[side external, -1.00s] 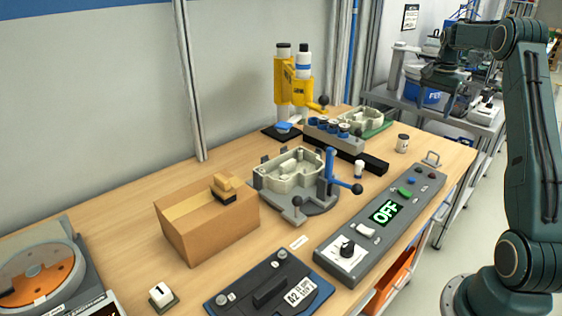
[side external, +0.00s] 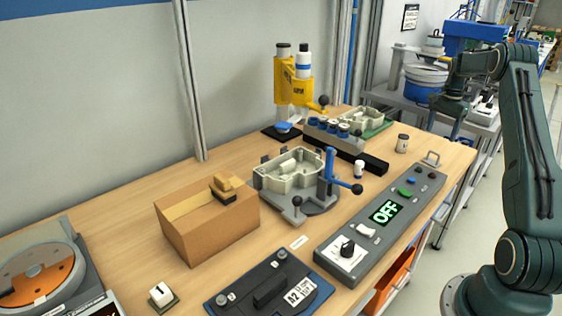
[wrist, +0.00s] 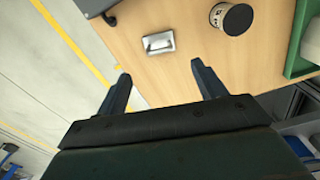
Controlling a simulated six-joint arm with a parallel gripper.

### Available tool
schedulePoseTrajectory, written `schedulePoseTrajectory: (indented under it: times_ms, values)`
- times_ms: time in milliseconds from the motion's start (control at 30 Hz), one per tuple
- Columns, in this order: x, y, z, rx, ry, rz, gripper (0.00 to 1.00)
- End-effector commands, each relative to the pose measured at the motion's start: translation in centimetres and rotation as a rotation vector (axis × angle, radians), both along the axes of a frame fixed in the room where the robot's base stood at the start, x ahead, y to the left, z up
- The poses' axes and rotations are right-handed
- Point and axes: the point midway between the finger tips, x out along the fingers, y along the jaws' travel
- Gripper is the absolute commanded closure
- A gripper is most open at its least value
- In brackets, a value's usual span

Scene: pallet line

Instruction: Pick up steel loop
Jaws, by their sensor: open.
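The steel loop (side external: 431,158) is a small grey metal piece on the wooden bench, just past the far end of the grey control panel. In the wrist view the steel loop (wrist: 158,42) lies ahead of my fingertips, roughly between their lines. My gripper (side external: 445,128) hangs above and beyond the loop in the side view, apart from it. In the wrist view my gripper (wrist: 161,70) has its two fingers spread with nothing between them.
A small dark-lidded canister (side external: 402,143) stands near the loop; the canister also shows in the wrist view (wrist: 231,18). A green-based tray (side external: 372,122) is farther back. Bare wood surrounds the loop.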

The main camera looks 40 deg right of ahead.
Motion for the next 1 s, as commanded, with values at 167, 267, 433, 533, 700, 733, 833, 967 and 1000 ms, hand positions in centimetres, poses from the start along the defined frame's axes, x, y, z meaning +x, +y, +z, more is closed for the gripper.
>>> schedulePoseTrajectory:
  times_ms: [167, 267, 433, 533, 700, 733, 833, 967, 1000]
  values:
    - [0.0, 0.0, -2.6, 0.001, 0.001, 0.0, 0.3]
    - [0.0, 0.1, -3.5, 0.001, 0.001, 0.0, 0.3]
    - [0.0, 0.0, -4.0, 0.0, 0.0, 0.0, 0.3]
    - [0.0, 0.0, -4.0, 0.0, 0.0, 0.0, 0.3]
    - [0.0, 0.1, -4.6, 0.001, 0.001, 0.0, 0.3]
    - [0.0, 0.1, -4.9, 0.001, 0.001, 0.0, 0.3]
    - [-0.1, 0.2, -5.9, 0.003, 0.001, 0.0, 0.3]
    - [-0.1, 0.3, -7.4, 0.002, 0.002, 0.0, 0.3]
    - [-0.1, 0.3, -7.9, 0.002, 0.001, 0.0, 0.3]
